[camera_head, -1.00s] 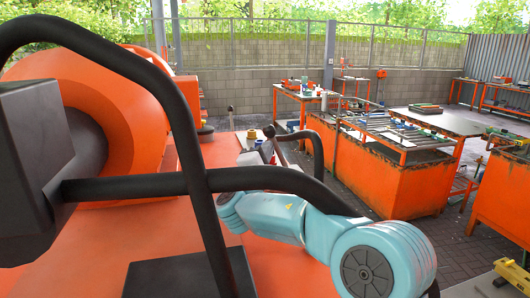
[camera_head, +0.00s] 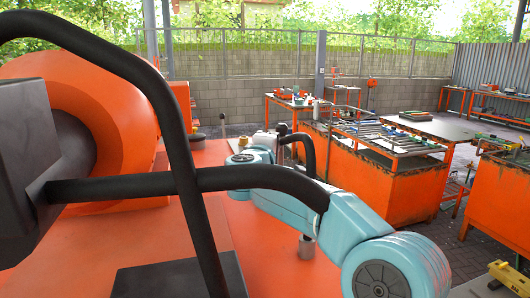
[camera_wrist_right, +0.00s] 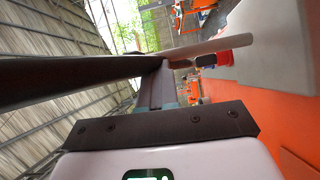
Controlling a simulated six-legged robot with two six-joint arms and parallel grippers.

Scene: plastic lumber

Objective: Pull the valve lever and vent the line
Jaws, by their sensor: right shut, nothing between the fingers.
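A pale rod (camera_wrist_right: 205,48), possibly the valve lever, crosses just beyond my right fingers in the right wrist view. A red fitting (camera_wrist_right: 226,57) is beside it, near a pale grey block (camera_wrist_right: 280,35). My right gripper (camera_wrist_right: 160,75) is shut and empty, its tips close to the rod; I cannot tell whether they touch. In the head view my teal right arm reaches in from the lower right, and its gripper is not clearly visible there. My left gripper is not in view.
Thick black tubes (camera_head: 120,188) cross the head view; one (camera_wrist_right: 70,75) also crosses the left of the wrist view. A short metal post (camera_head: 306,248) stands by my right arm. An orange workbench (camera_head: 345,170) is beyond, with paved floor (camera_head: 445,235) at the right.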

